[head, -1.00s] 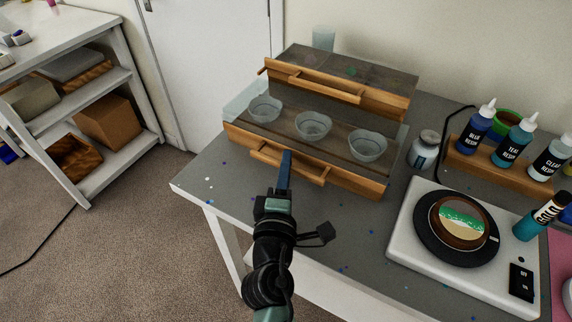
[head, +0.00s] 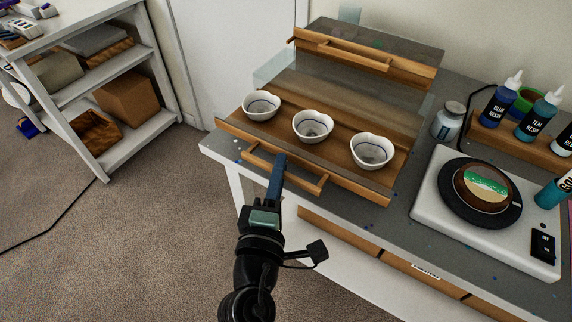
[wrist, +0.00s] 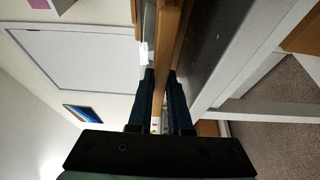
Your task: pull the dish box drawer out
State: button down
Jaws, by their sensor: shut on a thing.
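The dish box (head: 370,65) stands on the grey table, with a wooden front and clear sides. Its lower drawer (head: 352,178) is pulled well out toward me and holds three white dishes (head: 262,106), (head: 313,126), (head: 371,151) in a row. My gripper (head: 279,165) is at the lower drawer's wooden handle (head: 306,184). In the wrist view my two blue fingers (wrist: 166,85) are on either side of a wooden bar, shut on it. The upper wooden front with its own handle (head: 340,52) is closed above.
A white turntable base (head: 440,215) with a round black plate (head: 481,192) stands right of the drawer. Resin bottles (head: 497,105) stand in a wooden rack at the right. A small jar (head: 448,120) is near the box. White shelves (head: 150,100) stand at the left.

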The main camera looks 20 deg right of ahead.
jog(key=shift+a+f, duration=0.15)
jog(key=shift+a, duration=0.05)
jog(key=c, duration=0.8)
grip_release()
jog(key=shift+s, duration=0.1)
jog(key=shift+c, duration=0.2)
jog(key=shift+s, duration=0.1)
jog(key=b+v, duration=0.2)
jog(key=v, duration=1)
jog(key=shift+s+a, duration=0.2)
jog(key=shift+s, duration=0.15)
